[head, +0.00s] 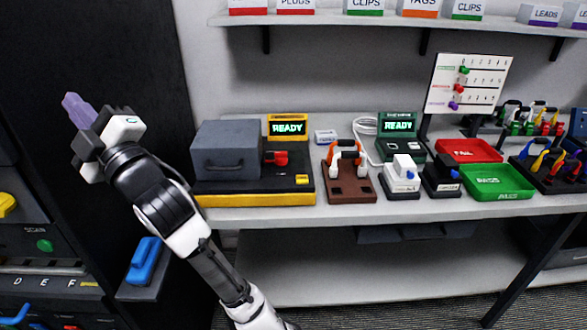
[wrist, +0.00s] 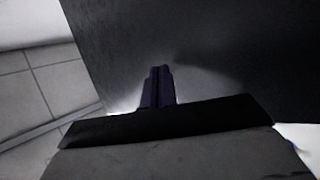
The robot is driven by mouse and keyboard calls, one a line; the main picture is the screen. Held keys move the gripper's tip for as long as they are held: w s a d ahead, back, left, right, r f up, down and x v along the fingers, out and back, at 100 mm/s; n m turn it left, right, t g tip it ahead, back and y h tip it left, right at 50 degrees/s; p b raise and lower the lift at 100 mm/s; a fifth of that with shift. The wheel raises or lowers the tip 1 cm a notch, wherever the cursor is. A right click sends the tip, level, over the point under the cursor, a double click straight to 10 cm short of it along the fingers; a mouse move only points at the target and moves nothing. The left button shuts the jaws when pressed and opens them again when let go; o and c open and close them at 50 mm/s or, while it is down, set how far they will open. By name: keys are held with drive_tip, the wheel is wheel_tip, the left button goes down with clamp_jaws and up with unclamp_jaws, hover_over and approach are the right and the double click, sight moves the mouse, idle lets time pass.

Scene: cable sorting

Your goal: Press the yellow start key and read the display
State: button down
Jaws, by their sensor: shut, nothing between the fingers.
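The tester with a black and yellow base (head: 255,199) stands on the left part of the bench. A small yellow key (head: 302,179) sits at its front right corner. Its yellow-framed display (head: 288,127) reads "READY" in bright letters. A grey lidded box (head: 227,150) and a red part (head: 276,158) are on the same base. A second display in a dark green housing (head: 397,125) also reads "READY". My gripper (head: 72,101) is raised at the left, before the dark cabinet and well away from the tester. Its purple fingers (wrist: 157,87) are together and empty in the wrist view.
A brown stand (head: 351,190) with an orange-handled tool is right of the tester. A red tray (head: 468,150) and a green tray (head: 513,189) lie farther right. A shelf (head: 330,17) with labelled boxes hangs above. A dark cabinet (head: 120,40) borders the bench's left.

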drive_tip(key=w+d+f+n+h+p, duration=0.25)
drive_tip(key=w+d+n+h, duration=0.2)
drive_tip(key=w, duration=0.55)
drive_tip(key=n+g+h+p, duration=0.5)
drive_tip(key=n+g+h, duration=0.2)
drive_tip(key=h, duration=0.3)
hover_over(305, 181)
wheel_tip(305, 181, down, 12)
drive_tip(key=shift+f, duration=0.1)
wheel_tip(305, 181, down, 8)
drive_tip(key=b, duration=0.4)
drive_tip(key=shift+b, duration=0.35)
drive_tip(key=shift+w+f+b, duration=0.1)
drive_tip(key=shift+f+b, duration=0.2)
drive_tip(key=shift+f, duration=0.15)
